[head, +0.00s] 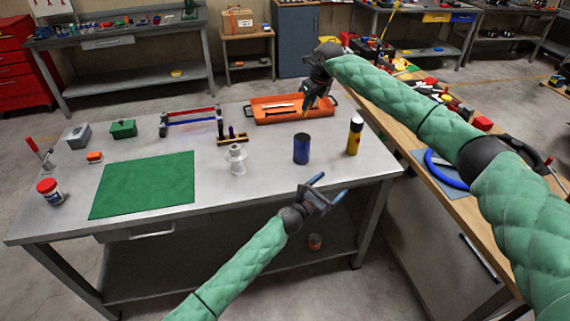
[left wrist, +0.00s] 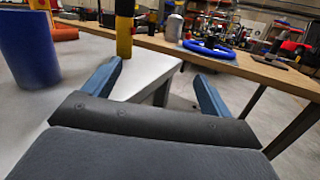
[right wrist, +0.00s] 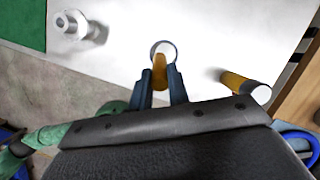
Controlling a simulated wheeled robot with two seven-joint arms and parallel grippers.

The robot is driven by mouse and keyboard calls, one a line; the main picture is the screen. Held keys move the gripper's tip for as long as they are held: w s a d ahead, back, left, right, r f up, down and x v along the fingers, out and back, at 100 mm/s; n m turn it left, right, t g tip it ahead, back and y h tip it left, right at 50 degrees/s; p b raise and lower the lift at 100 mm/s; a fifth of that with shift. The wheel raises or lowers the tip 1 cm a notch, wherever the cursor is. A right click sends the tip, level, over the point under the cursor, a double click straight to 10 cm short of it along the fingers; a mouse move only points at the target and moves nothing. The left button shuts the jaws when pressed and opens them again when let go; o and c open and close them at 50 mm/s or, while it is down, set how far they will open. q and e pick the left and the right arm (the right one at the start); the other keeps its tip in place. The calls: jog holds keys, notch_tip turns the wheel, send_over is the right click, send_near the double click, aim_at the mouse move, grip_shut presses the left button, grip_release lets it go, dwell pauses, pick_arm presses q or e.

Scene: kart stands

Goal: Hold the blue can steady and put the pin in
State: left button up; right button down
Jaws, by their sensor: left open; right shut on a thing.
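The blue can (head: 301,149) stands upright on the grey table near its right end. It also shows at the left edge of the left wrist view (left wrist: 28,48). My left gripper (head: 330,187) is open and empty at the table's front edge, to the lower right of the can and apart from it. My right gripper (right wrist: 160,82) is shut on a yellow-brown pin (right wrist: 159,72). In the right wrist view the pin overlaps a round pale opening, apparently the can's top (right wrist: 166,47). In the head view my right gripper (head: 309,104) is high above the table, and the pin is not clear there.
An orange tray (head: 262,118) and a small pin block (head: 231,140) lie behind. A wooden bench (head: 408,135) is at the right.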

aim_at(304, 148)
pick_arm(q)
jog(key=w+a+y, duration=0.1)
jog(key=w+a, duration=0.3)
jog(key=a, duration=0.1)
jog(key=w+a+f+n+y, duration=0.1)
jog(key=w+a, duration=0.3)
jog(key=a, duration=0.1)
jog(key=w+a+n, duration=0.1)
jog(key=w+a, duration=0.3)
jog(key=a, duration=0.1)
jog(key=shift+a+f+t+y, duration=0.2)
jog(key=shift+a+t+y, duration=0.1)
jog(key=shift+y, duration=0.1)
jog(key=shift+w+a, duration=0.1)
jog(key=shift+w, duration=0.1)
jog(key=x, duration=1.1)
jog(key=shift+w, duration=0.35)
jog(key=c, duration=1.1)
pick_arm(e)
notch_tip(304, 148, down, 13)
jog(key=c, duration=1.3)
grip_release()
jog(key=shift+o, duration=0.2)
